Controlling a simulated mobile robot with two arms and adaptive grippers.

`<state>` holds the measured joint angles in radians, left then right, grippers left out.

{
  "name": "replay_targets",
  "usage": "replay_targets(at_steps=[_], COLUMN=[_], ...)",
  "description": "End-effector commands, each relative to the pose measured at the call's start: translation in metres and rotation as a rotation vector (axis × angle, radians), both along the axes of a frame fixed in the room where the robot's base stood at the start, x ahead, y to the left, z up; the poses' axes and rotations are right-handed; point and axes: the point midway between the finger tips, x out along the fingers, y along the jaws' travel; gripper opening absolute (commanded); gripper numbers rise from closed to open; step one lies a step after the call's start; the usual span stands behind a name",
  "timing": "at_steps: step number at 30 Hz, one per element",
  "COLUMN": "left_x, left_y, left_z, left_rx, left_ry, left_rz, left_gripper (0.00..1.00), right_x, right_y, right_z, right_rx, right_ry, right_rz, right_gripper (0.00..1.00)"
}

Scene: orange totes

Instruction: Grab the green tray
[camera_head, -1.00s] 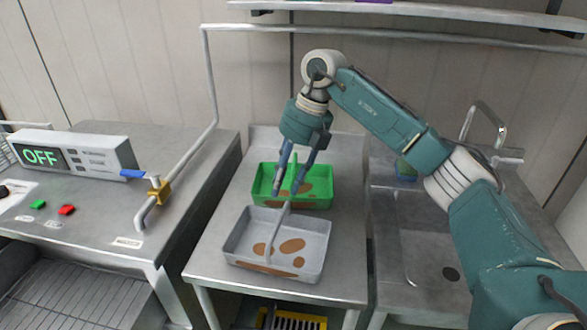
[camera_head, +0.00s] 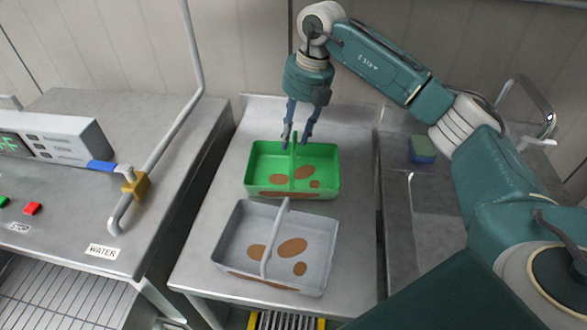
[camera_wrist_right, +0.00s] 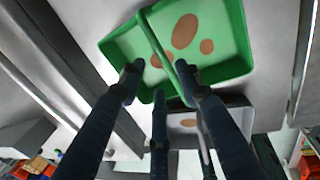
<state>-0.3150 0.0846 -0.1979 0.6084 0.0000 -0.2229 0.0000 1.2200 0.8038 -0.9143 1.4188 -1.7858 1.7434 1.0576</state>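The green tray (camera_head: 258,160) stands on the metal table, with brown stains inside and a green handle across its middle. My right gripper (camera_head: 297,142) points down over the tray's back part, its fingers spread on either side of the handle. In the right wrist view the green tray (camera_wrist_right: 228,35) is seen from above, and its handle runs between the open fingers (camera_wrist_right: 158,75). I see no finger closed on the handle. My left gripper is not in view.
A grey stained tray (camera_head: 232,235) stands just in front of the green one. A sink (camera_head: 440,215) with a sponge (camera_head: 422,150) is at the right.

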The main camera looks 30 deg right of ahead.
Motion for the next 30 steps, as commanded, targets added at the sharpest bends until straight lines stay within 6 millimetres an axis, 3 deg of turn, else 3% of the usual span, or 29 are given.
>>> replay_targets(at_steps=[10,19,24,30], left_x=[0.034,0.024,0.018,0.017], left_y=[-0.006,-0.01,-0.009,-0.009], left_z=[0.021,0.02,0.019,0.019], left_rx=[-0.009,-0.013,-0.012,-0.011], left_ry=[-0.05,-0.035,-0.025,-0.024], left_rz=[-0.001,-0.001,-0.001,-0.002], left_gripper=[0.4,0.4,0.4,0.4], right_x=[-0.002,-0.001,-0.001,0.0], right_y=[0.003,0.004,0.004,0.004], right_z=[-0.045,-0.052,-0.052,-0.051], right_rx=[0.0,0.0,0.0,0.0], right_ry=[0.004,0.001,0.001,0.0], right_rz=[0.001,0.0,0.0,0.0], right_gripper=[0.34,0.34,0.03,0.0])
